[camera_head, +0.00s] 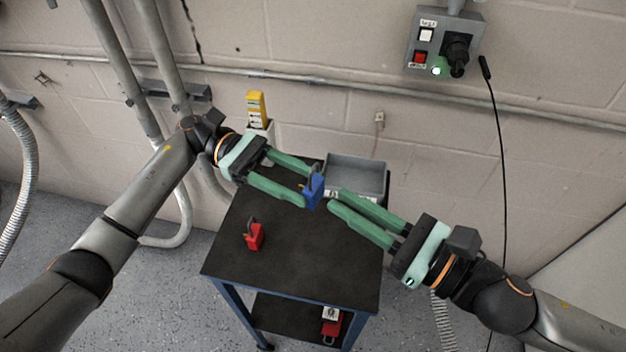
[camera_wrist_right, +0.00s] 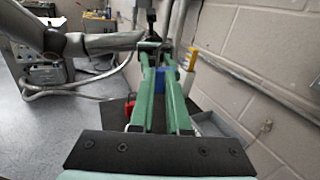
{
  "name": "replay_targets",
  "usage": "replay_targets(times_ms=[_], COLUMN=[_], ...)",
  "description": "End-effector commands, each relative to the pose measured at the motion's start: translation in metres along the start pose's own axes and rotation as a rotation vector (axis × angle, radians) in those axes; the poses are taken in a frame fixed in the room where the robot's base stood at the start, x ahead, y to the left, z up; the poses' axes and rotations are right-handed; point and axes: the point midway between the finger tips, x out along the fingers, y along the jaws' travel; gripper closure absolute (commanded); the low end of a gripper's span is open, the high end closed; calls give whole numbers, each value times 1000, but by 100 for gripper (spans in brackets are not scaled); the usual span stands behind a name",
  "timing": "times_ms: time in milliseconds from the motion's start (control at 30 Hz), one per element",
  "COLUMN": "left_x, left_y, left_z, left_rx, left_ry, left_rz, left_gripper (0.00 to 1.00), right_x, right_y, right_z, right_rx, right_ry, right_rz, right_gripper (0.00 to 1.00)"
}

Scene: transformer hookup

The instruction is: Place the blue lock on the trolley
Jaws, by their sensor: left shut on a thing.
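The blue lock (camera_head: 314,192) is between the fingertips of my left gripper (camera_head: 307,187), which is shut on it over the trolley (camera_head: 310,262). I cannot tell how high it is above the black top. My right gripper (camera_head: 333,199) is open and empty, with its fingertips just right of the lock. I cannot tell whether they touch it. In the right wrist view, the blue lock (camera_wrist_right: 159,78) shows between the green fingers. A red lock (camera_head: 254,237) sits on the trolley's left side and also shows in the right wrist view (camera_wrist_right: 129,108).
A grey bin (camera_head: 357,172) stands at the trolley's back right, and a yellow device (camera_head: 257,108) at its back left. A red-and-white item (camera_head: 331,322) is on the lower shelf. A switch box (camera_head: 445,42) hangs on the wall. The trolley top's front is clear.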

Motion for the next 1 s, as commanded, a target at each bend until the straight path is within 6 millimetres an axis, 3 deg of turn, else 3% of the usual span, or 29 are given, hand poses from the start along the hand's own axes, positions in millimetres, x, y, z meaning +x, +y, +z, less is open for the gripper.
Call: replay_targets(times_ms=[400,867,1000], left_x=[0,0,0], left_y=[0,0,0], left_z=[0,0,0], left_rx=[1,1,1], left_ry=[-1,-1,-1], left_rz=[-1,-2,-2], left_gripper=[100,100,100], right_x=[57,67,67], right_y=[0,0,0], right_z=[0,0,0], right_rx=[-1,-2,-2], right_ry=[-1,2,2], right_rz=[1,1,0], right_gripper=[86,86,100])
